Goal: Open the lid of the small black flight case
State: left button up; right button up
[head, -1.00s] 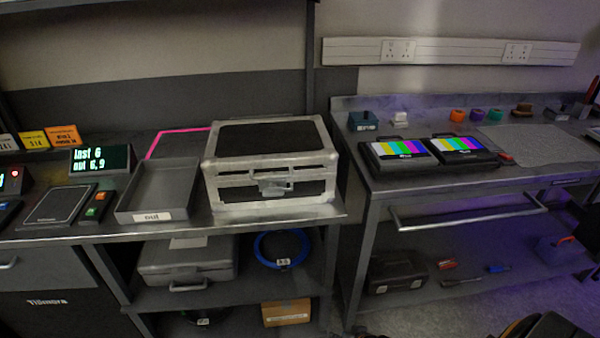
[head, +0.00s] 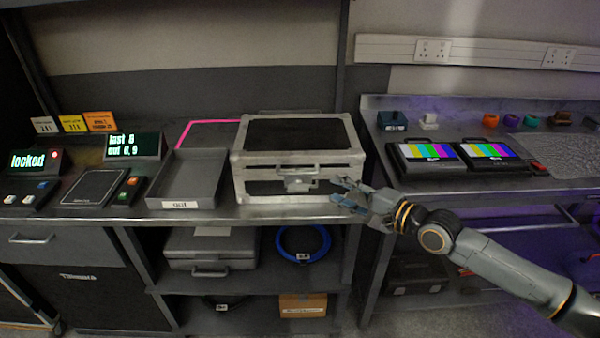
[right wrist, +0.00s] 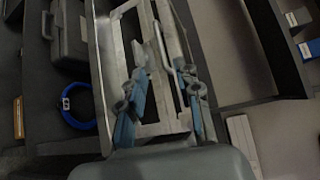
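The small flight case (head: 300,134) stands on the left bench, with a black top panel and silver metal edges; its lid looks shut. A handle and a metal latch (head: 300,184) are on its front face. My right gripper (head: 338,189) is just in front of the case's front right corner, pointing left toward the latch. In the right wrist view the case (right wrist: 107,50) fills the middle, seen turned sideways. There the gripper's two blue-padded fingers (right wrist: 162,98) are spread with nothing between them. Whether they touch the case is unclear. My left gripper is not in view.
A grey tray (head: 190,188) labelled "out" stands left of the case. Further left are a dark pad (head: 92,188) and a display reading "locked" (head: 29,161). Two colour-bar monitors (head: 425,152) stand on the right bench. A grey case (head: 208,246) and blue cable coil (head: 303,244) are on the shelf below.

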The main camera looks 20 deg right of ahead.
aim_at(301, 174)
jog(key=x, duration=1.3)
jog(key=shift+w+a+f, duration=0.1)
jog(key=shift+w, duration=0.3)
jog(key=shift+p, duration=0.3)
grip_shut()
